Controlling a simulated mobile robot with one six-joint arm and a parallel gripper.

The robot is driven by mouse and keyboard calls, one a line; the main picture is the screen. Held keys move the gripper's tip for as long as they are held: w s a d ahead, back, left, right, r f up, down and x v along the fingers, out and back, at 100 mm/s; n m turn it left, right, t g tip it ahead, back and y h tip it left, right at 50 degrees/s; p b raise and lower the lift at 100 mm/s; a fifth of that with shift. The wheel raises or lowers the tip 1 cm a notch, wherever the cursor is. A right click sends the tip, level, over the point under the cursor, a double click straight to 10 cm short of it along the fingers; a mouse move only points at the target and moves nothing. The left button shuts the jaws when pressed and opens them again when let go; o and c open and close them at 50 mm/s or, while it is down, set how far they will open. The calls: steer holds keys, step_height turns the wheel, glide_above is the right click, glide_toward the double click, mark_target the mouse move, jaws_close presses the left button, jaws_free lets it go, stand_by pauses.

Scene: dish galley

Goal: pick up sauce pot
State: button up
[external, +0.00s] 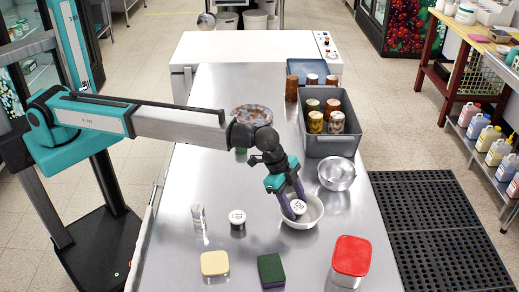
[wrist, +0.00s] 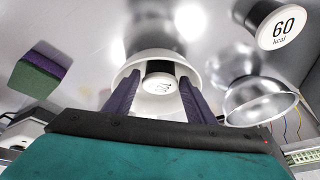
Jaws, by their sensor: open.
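A small dark pot with a white printed lid, which looks like the sauce pot (external: 299,207), sits inside a white bowl (external: 313,221) on the steel counter. My gripper (external: 295,206) reaches down into the bowl with its purple fingers open, one on either side of the pot. In the wrist view the pot (wrist: 158,84) shows between the two fingertips (wrist: 159,80), with the white bowl (wrist: 148,55) around it. I cannot tell whether the fingers touch the pot. A similar dark pot with a white lid (external: 237,217) stands on the counter to the left.
A metal bowl (external: 336,174) stands just behind the white bowl. A grey bin (external: 331,142) with several jars is farther back. A red-lidded container (external: 351,256), a green sponge (external: 271,270), a yellow-topped item (external: 214,263) and a clear shaker (external: 198,217) stand around the front.

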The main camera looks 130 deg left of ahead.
mark_target(295, 205)
steer(key=c, duration=0.9)
steer(key=shift+r, duration=0.15)
steer(key=shift+r+b, duration=1.5)
steer(key=shift+r, duration=3.35)
